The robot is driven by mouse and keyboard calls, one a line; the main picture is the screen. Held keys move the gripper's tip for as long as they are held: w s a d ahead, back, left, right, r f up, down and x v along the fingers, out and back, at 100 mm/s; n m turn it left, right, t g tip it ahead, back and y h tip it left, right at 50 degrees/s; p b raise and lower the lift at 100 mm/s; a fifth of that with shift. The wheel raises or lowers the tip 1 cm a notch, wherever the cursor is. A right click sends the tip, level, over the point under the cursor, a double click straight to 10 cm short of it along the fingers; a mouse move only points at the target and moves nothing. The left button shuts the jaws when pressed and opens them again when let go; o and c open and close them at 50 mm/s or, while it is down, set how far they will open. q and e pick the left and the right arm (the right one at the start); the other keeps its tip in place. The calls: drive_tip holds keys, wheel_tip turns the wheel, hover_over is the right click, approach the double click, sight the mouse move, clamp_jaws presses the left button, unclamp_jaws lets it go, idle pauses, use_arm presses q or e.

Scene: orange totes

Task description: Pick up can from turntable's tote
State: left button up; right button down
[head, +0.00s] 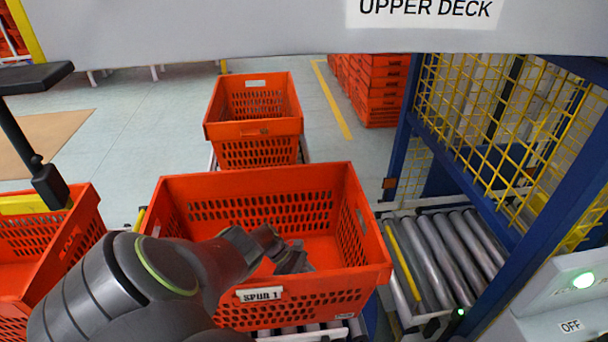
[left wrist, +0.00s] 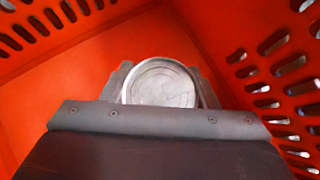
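A can with a round silver end (left wrist: 160,84) shows in the left wrist view, between the two grey fingers of my left gripper (left wrist: 162,90). The fingers lie close along both sides of the can; whether they press on it I cannot tell. In the head view my left gripper (head: 293,259) reaches down inside the orange tote (head: 335,281) labelled "SPUR 1". I cannot make out the can in the head view, where my arm and gripper cover part of the tote floor. My right gripper is not in view.
Another orange tote (head: 254,131) stands behind, and one more (head: 85,225) is at the left. A roller conveyor (head: 445,262) and a blue frame with yellow mesh (head: 480,120) are on the right. The perforated tote walls surround my left gripper.

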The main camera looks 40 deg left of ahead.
use_arm(q)
drive_tip(key=c, duration=0.6)
drive_tip(key=shift+r, duration=0.15)
